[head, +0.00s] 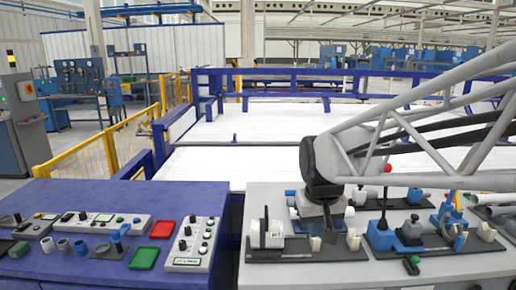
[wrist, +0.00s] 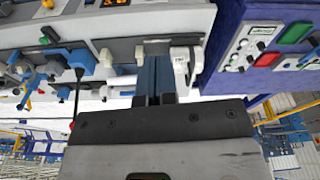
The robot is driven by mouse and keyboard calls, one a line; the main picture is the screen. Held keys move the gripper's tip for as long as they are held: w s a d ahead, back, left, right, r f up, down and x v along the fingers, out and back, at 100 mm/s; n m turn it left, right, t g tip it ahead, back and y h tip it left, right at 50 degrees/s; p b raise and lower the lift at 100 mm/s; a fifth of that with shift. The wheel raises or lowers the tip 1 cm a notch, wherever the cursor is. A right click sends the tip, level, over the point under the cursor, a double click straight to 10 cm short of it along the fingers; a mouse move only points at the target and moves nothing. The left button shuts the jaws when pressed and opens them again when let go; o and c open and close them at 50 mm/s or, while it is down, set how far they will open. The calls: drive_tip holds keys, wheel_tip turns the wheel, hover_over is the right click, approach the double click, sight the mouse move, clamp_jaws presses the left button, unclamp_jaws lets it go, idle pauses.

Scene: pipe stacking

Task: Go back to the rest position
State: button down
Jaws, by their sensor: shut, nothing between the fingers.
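My gripper (head: 328,232) hangs from the arm over the grey workbench on the right, just right of a white clamp fixture. In the wrist view its two blue-grey fingers (wrist: 156,62) lie close together and point at the bench, with nothing seen between them. Several short grey and white pipe pieces (head: 63,245) stand on the purple bench to the left, one near a blue fitting (head: 120,234). My gripper is well apart from them. In the head view, my gripper partly hides the fixtures behind it.
The grey bench (head: 300,275) carries a white clamp (head: 267,237) and several blue and white fixtures (head: 380,236). The purple bench (head: 35,190) holds control boxes (head: 195,245), a red tray (head: 162,229) and a green tray (head: 143,258). A yellow fence (head: 85,165) stands behind.

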drive_tip(key=s+d+f+m, duration=0.1)
drive_tip(key=s+d, duration=0.1)
drive_tip(key=s, duration=0.7)
drive_tip(key=s+d+f, duration=0.2)
drive_tip(key=s+d, duration=0.1)
drive_tip(key=s, duration=0.5)
drive_tip(key=shift+s+d+m+t, duration=0.3)
drive_tip(key=shift+s+d+m, duration=0.05)
drive_tip(key=shift+m, duration=0.05)
